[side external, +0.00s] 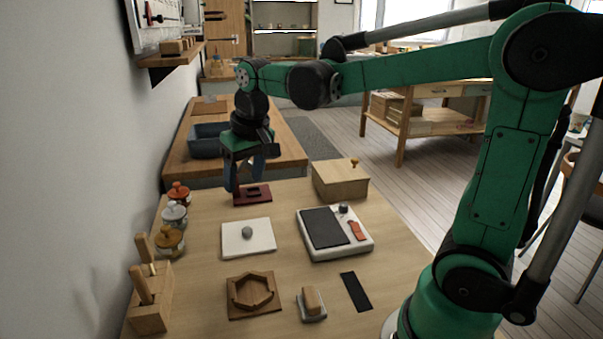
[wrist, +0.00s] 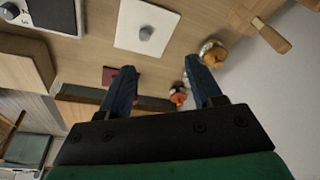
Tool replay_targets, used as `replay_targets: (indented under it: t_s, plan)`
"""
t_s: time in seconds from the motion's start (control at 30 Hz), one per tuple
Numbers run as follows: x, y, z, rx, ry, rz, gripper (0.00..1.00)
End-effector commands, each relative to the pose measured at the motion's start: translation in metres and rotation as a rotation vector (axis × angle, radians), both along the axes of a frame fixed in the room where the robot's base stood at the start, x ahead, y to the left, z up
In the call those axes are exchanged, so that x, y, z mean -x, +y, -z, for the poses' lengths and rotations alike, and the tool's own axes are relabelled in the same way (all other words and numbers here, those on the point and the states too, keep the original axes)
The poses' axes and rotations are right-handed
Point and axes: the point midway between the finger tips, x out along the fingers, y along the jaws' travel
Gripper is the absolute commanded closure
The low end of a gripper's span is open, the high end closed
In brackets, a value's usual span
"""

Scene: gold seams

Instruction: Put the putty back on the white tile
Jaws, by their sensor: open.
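The white tile (side external: 237,239) lies flat on the wooden table, and the grey lump of putty (side external: 247,232) rests on it near its middle. In the wrist view the tile (wrist: 130,32) shows at the top with the putty (wrist: 146,33) on it. My gripper (side external: 245,190) is open with nothing between its fingers. It is above the far part of the table, beyond the tile, over the dark red slotted block (side external: 252,194). The fingers (wrist: 165,82) point toward the table in the wrist view, apart from the putty.
Several lidded jars (side external: 170,241) stand along the left edge. A white-framed device with a dark plate (side external: 364,251) and a wooden box (side external: 340,179) are to the right. A brown hexagonal frame (side external: 253,294), a wooden-handled block (side external: 312,304) and a black strip (side external: 355,291) lie in front.

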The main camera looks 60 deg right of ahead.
Motion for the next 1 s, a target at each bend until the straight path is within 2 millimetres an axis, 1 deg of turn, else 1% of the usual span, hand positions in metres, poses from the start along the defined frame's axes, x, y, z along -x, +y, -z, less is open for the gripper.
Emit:
replay_targets:
  t_s: [0.03, 0.2, 0.3, 0.4, 0.57, 1.0]
  plan:
    - [0.014, 0.008, -0.001, 0.009, -0.047, -0.032, 0.41]
    - [0.051, 0.028, 0.006, 0.039, -0.205, -0.131, 0.41]
    - [0.066, 0.036, 0.015, 0.052, -0.278, -0.173, 0.41]
    - [0.076, 0.041, 0.022, 0.062, -0.329, -0.204, 0.41]
    - [0.081, 0.043, 0.027, 0.068, -0.364, -0.223, 0.41]
    - [0.081, 0.043, 0.027, 0.068, -0.366, -0.223, 0.41]
